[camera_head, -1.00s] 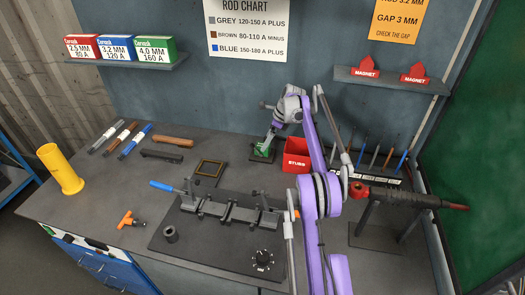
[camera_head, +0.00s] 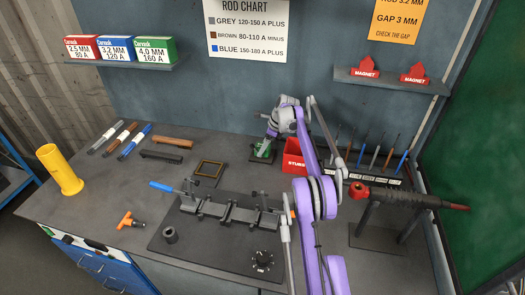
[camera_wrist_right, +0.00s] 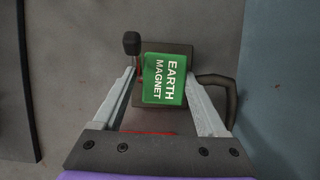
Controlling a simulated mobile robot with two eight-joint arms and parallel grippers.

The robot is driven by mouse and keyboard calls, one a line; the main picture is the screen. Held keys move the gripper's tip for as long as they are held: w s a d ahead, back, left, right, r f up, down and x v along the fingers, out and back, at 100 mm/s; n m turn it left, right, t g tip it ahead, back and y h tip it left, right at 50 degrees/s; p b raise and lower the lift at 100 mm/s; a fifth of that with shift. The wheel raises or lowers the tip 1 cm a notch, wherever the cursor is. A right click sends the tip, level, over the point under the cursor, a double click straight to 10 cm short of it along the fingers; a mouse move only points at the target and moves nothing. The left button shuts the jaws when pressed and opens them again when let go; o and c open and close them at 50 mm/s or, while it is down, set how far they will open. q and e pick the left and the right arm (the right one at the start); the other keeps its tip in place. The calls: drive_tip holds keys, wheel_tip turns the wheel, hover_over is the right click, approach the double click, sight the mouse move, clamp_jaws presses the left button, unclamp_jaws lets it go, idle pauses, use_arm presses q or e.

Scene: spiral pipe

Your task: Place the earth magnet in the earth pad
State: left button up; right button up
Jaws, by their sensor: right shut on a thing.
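The earth magnet (camera_head: 263,148) is a green block with white lettering at the back of the bench, left of the red bin. In the right wrist view the earth magnet (camera_wrist_right: 165,79) sits between the fingers of my right gripper (camera_wrist_right: 170,85), which is shut on it. The right gripper also shows in the head view (camera_head: 267,140), coming down from above. A dark plate shows under the magnet; I cannot tell whether they touch. A square pad with a yellowish frame (camera_head: 209,169), possibly the earth pad, lies empty to the left. My left gripper is out of view.
A red stubs bin (camera_head: 293,158) stands close to the right of the magnet. A clamp fixture on a dark mat (camera_head: 190,240) lies in front. Rods (camera_head: 129,140) and a yellow cylinder (camera_head: 60,170) are at left. Bench around the framed pad is mostly clear.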

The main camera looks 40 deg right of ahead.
clamp_jaws()
drive_tip(key=shift+r, duration=0.1)
wheel_tip(320, 180, up, 9)
drive_tip(key=shift+w+f+p, duration=0.1)
drive_tip(key=shift+w+p, duration=0.05)
drive_tip(key=shift+p, duration=0.75)
drive_tip(key=shift+w+a+r, duration=0.1)
drive_tip(key=shift+a+r, duration=0.2)
drive_tip(key=w+a+b, duration=0.2)
drive_tip(key=w+a, duration=0.1)
drive_tip(key=a, duration=0.7)
drive_tip(key=w+a+b, duration=0.2)
drive_tip(key=a, duration=0.9)
drive_tip(key=f, duration=0.1)
drive_tip(key=f+b, duration=0.1)
drive_tip(key=f, duration=0.1)
drive_tip(key=f+b, duration=0.1)
drive_tip(key=shift+w+a+f, duration=0.2)
drive_tip(key=shift+a+f, duration=0.05)
drive_tip(key=shift+f, duration=0.15)
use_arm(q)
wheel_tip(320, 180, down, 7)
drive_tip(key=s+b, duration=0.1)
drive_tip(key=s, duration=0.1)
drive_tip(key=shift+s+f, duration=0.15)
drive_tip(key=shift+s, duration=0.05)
use_arm(e)
drive_tip(key=shift+f, duration=2.2)
